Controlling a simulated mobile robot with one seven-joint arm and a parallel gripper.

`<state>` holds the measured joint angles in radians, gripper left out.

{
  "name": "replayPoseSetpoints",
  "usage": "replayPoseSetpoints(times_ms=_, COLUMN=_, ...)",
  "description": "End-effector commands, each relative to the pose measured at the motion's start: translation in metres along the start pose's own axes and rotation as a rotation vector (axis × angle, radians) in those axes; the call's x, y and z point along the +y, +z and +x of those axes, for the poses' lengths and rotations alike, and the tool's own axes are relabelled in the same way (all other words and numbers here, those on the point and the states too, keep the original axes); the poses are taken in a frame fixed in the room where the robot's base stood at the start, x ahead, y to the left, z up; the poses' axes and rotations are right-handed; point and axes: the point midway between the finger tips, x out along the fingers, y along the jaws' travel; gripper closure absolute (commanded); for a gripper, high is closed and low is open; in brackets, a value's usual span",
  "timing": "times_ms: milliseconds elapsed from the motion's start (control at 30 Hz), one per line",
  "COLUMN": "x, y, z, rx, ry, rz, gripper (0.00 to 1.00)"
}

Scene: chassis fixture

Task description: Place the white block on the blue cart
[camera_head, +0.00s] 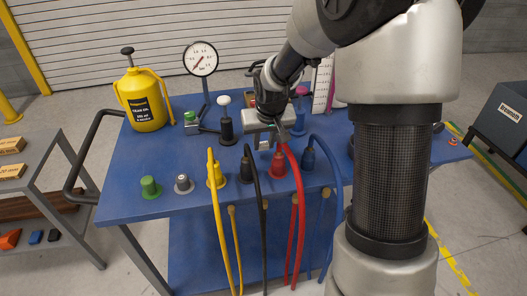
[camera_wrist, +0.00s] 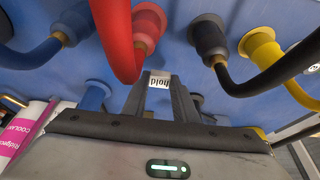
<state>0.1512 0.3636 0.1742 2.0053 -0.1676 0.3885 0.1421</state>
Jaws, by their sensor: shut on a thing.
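The blue cart (camera_head: 155,168) stands in front of me in the head view, with a black push handle at its left end. Its blue surface (camera_wrist: 182,55) also fills the upper part of the wrist view. My gripper (camera_head: 270,140) is above the cart top, just behind the red cable plug. In the wrist view my gripper (camera_wrist: 160,80) is shut on a small white block (camera_wrist: 159,82) with "hold" lettering on its visible face. In the head view I cannot make out the block, and I cannot tell whether it touches the cart.
Yellow, black, red (camera_head: 295,180) and blue cables rise from plugs close around my gripper. Green (camera_head: 150,187) and grey (camera_head: 183,184) knobs, a dial gauge (camera_head: 200,60) and a yellow sprayer (camera_head: 143,100) stand on the cart. A grey shelf (camera_head: 45,165) is at left.

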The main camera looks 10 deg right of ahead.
Motion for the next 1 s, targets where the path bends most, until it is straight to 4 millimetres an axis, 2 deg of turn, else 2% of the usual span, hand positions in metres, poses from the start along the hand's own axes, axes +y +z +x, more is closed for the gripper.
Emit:
replayPoseSetpoints(times_ms=300, x=0.000, y=0.015, z=0.035, rx=-0.001, ry=-0.001, rz=0.000, gripper=0.95)
replayPoseSetpoints(times_ms=667, x=0.000, y=0.016, z=0.039, rx=0.001, ry=0.000, rz=0.000, gripper=0.95)
replayPoseSetpoints(times_ms=700, x=0.000, y=0.016, z=0.037, rx=0.001, ry=0.000, rz=0.000, gripper=0.69)
replayPoseSetpoints(times_ms=767, x=0.000, y=0.016, z=0.037, rx=0.001, ry=0.000, rz=0.000, gripper=0.59)
replayPoseSetpoints(times_ms=800, x=0.000, y=0.016, z=0.037, rx=0.001, ry=0.000, rz=0.000, gripper=0.56)
replayPoseSetpoints(times_ms=1000, x=0.000, y=0.016, z=0.037, rx=0.000, ry=0.000, rz=0.000, gripper=0.56)
